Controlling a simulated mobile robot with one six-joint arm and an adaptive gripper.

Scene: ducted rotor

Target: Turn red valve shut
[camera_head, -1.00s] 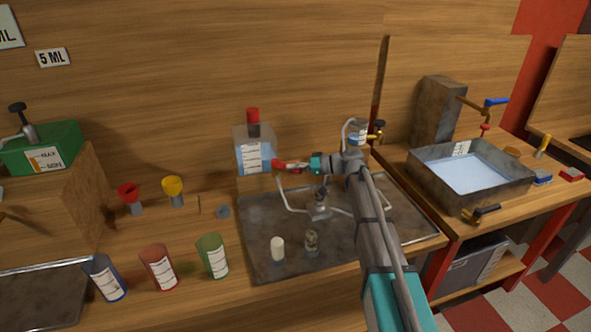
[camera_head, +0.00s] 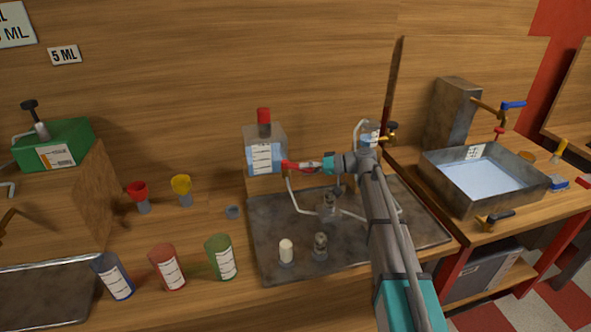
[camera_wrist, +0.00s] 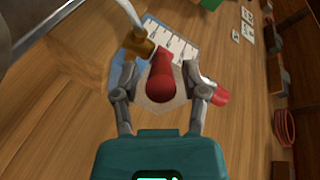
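The red valve (camera_head: 290,166) is on the front of a clear container (camera_head: 280,142) with blue liquid, a white scale label and a red cap (camera_head: 264,116). In the wrist view its red handle (camera_wrist: 162,75) points toward me. My gripper (camera_wrist: 161,72) has one finger on each side of the handle, with a visible gap on both sides. In the head view my gripper (camera_head: 312,166) reaches the valve from the right. The contact there is too small to tell. A brass fitting (camera_wrist: 138,43) with a pale pipe shows beside the handle.
Below my arm is a metal tray (camera_head: 275,225) with pipes and small glass parts. Blue, red and green cups (camera_head: 220,258) stand at the front left. Red and yellow funnels (camera_head: 182,190) stand behind them. A water basin (camera_head: 440,175) is on the right bench.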

